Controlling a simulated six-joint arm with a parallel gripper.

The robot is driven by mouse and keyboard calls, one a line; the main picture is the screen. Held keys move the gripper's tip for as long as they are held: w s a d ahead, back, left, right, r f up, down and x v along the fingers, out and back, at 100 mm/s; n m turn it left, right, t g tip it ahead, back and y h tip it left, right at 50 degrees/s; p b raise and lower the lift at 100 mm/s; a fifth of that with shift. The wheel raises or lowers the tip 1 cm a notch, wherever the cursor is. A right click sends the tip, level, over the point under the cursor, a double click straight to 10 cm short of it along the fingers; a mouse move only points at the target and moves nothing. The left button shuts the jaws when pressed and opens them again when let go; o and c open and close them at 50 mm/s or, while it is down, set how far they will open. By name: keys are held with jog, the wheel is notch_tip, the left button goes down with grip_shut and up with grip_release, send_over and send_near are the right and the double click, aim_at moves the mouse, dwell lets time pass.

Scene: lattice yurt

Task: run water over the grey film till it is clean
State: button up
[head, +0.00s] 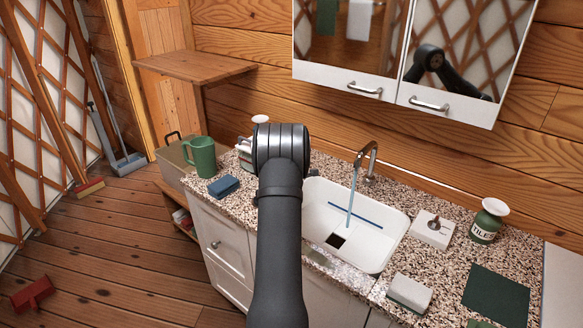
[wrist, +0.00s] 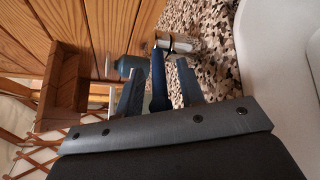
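The white sink basin (head: 387,238) is set in the speckled counter. The metal tap (head: 370,158) is on, and a thin stream of water (head: 351,200) falls into the basin. I cannot make out a grey film; my arm covers the basin's left part. My gripper is hidden in the head view. In the wrist view my gripper (wrist: 159,88) has its fingers apart. A dark blue thing (wrist: 158,72) shows between them, without visible contact on both sides.
A green mug (head: 201,157) and a blue sponge (head: 224,186) are on the counter at left. A soap dish (head: 433,229), a labelled jar (head: 488,221), a pale sponge (head: 409,293) and a dark green cloth (head: 497,294) are at right. A mirrored cabinet (head: 345,84) hangs above.

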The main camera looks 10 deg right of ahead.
jog(key=shift+c, duration=0.4)
grip_shut()
jog(key=shift+a, duration=0.1)
jog(key=shift+w+a+r+m+g+h, duration=0.1)
jog(key=shift+w+a+m+g+h, duration=0.2)
jog(key=shift+m+h, duration=0.45)
jog(key=shift+w+a+r+m+g+h, duration=0.15)
jog(key=shift+a+m+g+h, duration=0.15)
jog(key=shift+m+h, duration=0.45)
jog(key=shift+w+a+f+m+g+h, duration=0.1)
jog(key=shift+w+a+m+g+h, duration=0.2)
jog(key=shift+h, duration=0.4)
jog(key=shift+w+a+m+g+h, duration=0.1)
jog(key=shift+m+g+h, duration=0.2)
jog(key=shift+m+h, duration=0.3)
jog(key=shift+o, duration=0.4)
grip_release()
jog(key=shift+s+f, duration=0.1)
